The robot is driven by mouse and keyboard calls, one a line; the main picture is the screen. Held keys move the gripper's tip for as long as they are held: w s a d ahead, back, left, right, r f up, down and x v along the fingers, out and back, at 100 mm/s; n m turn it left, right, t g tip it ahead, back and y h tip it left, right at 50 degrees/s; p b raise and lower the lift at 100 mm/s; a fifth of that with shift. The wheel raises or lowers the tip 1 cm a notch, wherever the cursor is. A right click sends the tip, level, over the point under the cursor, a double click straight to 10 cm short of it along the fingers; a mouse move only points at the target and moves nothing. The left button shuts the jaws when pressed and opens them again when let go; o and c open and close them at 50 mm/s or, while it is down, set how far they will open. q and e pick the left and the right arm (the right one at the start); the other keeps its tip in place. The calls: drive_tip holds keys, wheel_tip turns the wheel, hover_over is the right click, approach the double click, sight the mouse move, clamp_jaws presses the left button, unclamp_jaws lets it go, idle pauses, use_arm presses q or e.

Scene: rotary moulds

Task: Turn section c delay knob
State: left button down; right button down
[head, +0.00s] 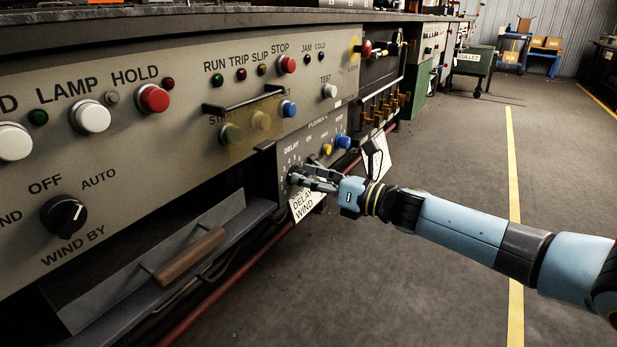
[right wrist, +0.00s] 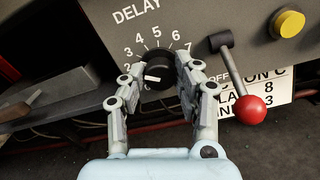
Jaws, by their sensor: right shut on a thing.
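The delay knob (right wrist: 157,66) is black with a white pointer mark, under the word DELAY on a grey panel in the right wrist view. Numbers ring it, 3 to 7 readable over the top. The white mark lies on the knob's lower left part, pointing left, below the 3. My right gripper (head: 300,178) is shut on the knob, one finger on each side; the fingers hide part of the dial. A white card (right wrist: 277,87) hangs at the right, partly covered, with a C, an 8 and a 3 readable. My left gripper is not in view.
A lever with a red ball (right wrist: 250,108) stands out close to my right finger. A yellow button (right wrist: 288,24) is beyond it. In the head view, a wooden-handled drawer (head: 190,254) juts out left of the knob. The floor (head: 400,270) to the right is clear.

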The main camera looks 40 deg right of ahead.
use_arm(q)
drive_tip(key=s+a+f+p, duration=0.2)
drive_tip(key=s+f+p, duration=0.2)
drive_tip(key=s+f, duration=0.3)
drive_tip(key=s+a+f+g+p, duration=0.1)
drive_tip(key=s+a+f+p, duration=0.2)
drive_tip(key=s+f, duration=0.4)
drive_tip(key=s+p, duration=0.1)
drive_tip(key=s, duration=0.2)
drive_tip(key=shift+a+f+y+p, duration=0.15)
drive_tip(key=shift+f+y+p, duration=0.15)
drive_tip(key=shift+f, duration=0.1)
use_arm(e)
drive_tip(key=m, duration=3.2)
drive_tip(key=shift+f, duration=0.35)
drive_tip(key=shift+m, duration=0.3)
drive_tip(key=c, duration=0.9)
unclamp_jaws()
drive_tip(key=shift+c, duration=0.2)
